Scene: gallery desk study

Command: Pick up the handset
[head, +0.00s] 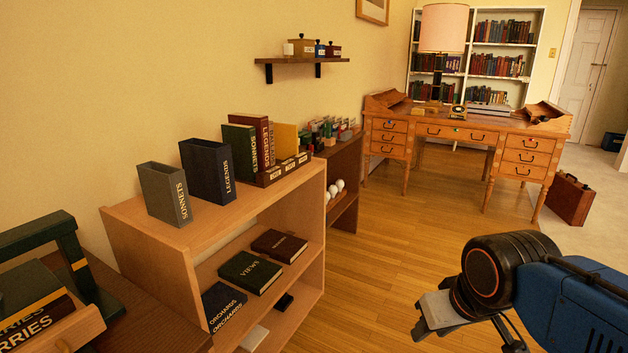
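I cannot make out a handset for certain. A small dark object with a pale or brass-coloured face (458,112) stands on the wooden desk (512,123) at the back right; it may be a telephone, but it is too small to tell. My gripper (460,338) is at the lower right of the head view, far in front of the desk and over the floor. Part of it is cut off by the bottom edge, and its fingers do not show clearly enough to tell whether they are open. I see nothing held in it.
A low bookcase (163,234) with books and box files stands at the left, with a darker shelf (346,165) behind it. A lamp (444,28) stands on the desk. A brown briefcase (569,200) stands right of it. The wooden floor (400,230) between is clear.

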